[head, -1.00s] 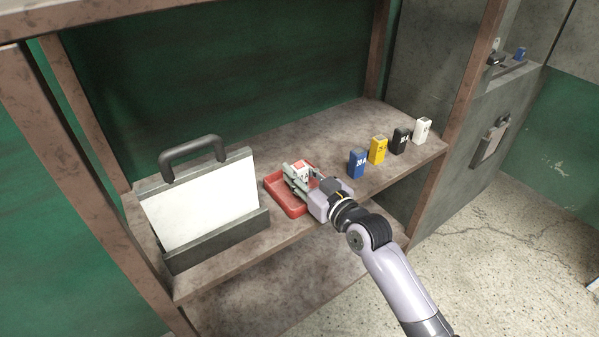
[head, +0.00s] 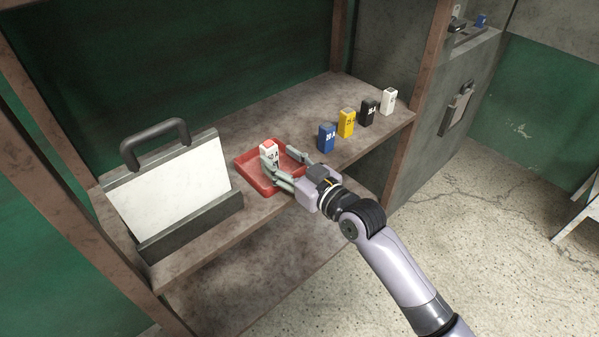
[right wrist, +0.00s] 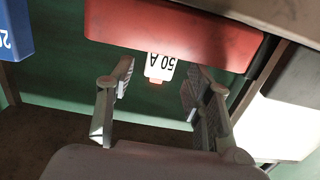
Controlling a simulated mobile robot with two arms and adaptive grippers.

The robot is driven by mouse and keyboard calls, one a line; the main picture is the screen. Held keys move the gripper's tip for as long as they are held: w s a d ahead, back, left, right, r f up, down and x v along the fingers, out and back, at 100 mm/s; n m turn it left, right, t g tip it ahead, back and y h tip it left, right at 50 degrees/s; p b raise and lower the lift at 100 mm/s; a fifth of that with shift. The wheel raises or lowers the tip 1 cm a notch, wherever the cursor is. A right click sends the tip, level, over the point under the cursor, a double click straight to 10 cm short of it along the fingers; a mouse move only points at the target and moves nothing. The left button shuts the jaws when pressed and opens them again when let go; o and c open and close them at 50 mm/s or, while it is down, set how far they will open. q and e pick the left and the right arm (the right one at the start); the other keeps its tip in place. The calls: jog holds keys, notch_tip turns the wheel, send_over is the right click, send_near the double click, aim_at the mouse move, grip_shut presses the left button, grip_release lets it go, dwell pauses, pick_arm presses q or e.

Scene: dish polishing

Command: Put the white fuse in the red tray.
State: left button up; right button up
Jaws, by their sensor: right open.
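A white fuse (head: 268,149) with a reddish part and a "50 A" label stands upright in the red tray (head: 249,176), on the shelf. The right wrist view shows the fuse (right wrist: 160,67) upside down, with the red tray (right wrist: 175,35) above it in the picture. My right gripper (head: 279,161) is open, its fingers spread at the tray with the fuse between or just beyond the fingertips. The exact gap is hard to tell. Another white fuse (head: 389,101) stands at the right end of the row. My left gripper is not in view.
A blue fuse (head: 327,138), a yellow fuse (head: 346,122) and a black fuse (head: 367,112) stand right of the tray. A white panel with a dark handle (head: 155,140) stands left. Brown posts frame the shelf (head: 285,109); its back middle is clear.

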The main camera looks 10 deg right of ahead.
jog(key=v, duration=0.7)
jog(key=shift+s, duration=0.15)
